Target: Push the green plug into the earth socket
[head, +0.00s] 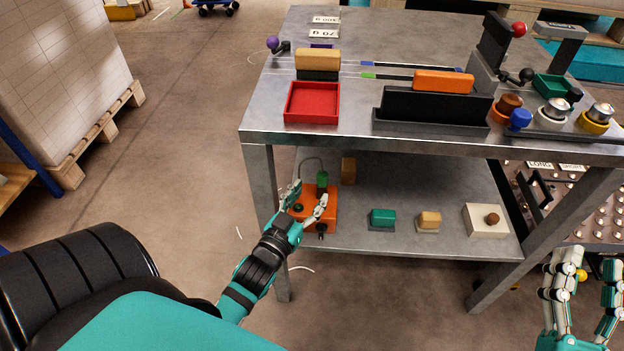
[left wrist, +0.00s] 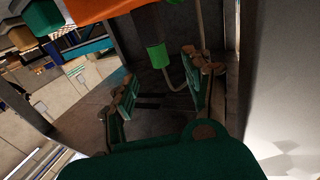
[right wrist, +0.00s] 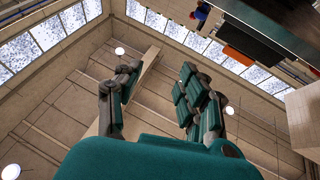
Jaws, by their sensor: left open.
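The green plug (head: 322,180) stands upright at the back of an orange box (head: 303,222) on the lower shelf, with a thin cable looping from it. It also shows in the left wrist view (left wrist: 157,55), beyond my fingers and apart from them. My left gripper (head: 307,203) is open and empty over the orange box, its fingers left and right of the box's top. A small dark green round fitting (head: 298,208) shows between the fingers; I cannot tell whether it is the earth socket. My right gripper (head: 583,291) is open and empty at the lower right, away from the shelf.
The steel bench's upper top (head: 410,40) overhangs the lower shelf (head: 385,180). A table leg (head: 261,185) stands just left of the orange box. A teal block (head: 382,216), a tan block (head: 430,218) and a white box (head: 486,222) sit to its right.

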